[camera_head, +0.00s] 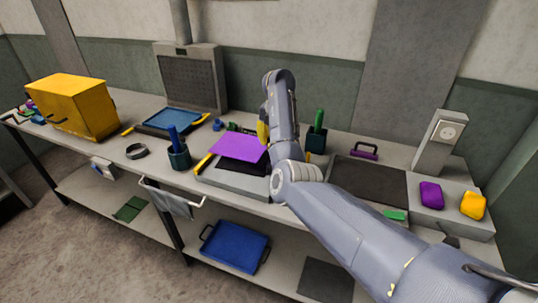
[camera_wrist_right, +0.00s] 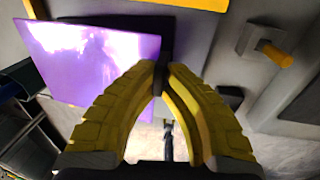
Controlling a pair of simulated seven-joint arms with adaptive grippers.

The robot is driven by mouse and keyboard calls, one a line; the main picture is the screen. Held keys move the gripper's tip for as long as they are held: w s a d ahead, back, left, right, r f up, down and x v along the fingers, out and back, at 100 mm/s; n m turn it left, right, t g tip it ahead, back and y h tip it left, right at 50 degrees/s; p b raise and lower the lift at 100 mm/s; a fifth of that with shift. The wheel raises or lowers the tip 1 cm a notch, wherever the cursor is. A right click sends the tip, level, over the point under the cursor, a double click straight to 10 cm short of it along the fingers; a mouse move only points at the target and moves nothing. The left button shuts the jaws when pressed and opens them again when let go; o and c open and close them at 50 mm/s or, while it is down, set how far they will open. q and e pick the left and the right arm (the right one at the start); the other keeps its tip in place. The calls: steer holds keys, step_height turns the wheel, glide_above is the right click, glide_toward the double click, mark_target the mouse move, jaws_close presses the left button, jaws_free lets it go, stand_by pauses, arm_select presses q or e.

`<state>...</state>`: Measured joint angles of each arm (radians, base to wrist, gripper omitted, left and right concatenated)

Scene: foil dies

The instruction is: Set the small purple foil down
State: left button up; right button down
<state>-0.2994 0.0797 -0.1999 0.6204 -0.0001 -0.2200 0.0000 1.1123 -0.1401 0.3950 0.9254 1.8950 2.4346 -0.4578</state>
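The purple foil (camera_head: 240,147) is a flat, shiny sheet over the dark bed of a low grey unit (camera_head: 232,182) at the middle of the bench. It also shows in the right wrist view (camera_wrist_right: 85,55), face toward the camera. My right gripper (camera_head: 264,131) is at the foil's right side. In the wrist view its yellow fingers (camera_wrist_right: 161,82) come together at the tips, at the foil's right edge, and appear shut on it. Part of the foil is hidden behind one finger. I cannot tell how far the foil is above the bed. My left gripper is not in view.
A green cup (camera_head: 179,158) with blue handles and a blue tray (camera_head: 171,122) stand left of the unit. A dark plate (camera_head: 368,180), purple block (camera_head: 431,195) and yellow block (camera_head: 473,205) lie to the right. A yellow box (camera_head: 72,105) stands far left.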

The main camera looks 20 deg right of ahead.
mark_target(268, 160)
steer(key=shift+f, duration=3.05)
steer(key=c, duration=1.6)
jaws_free()
steer(key=r, duration=0.4)
steer(key=d+r, duration=0.1)
steer(key=r, duration=0.3)
steer(key=s+r, duration=0.1)
steer(key=r, duration=0.3)
steer(key=shift+d, duration=0.2)
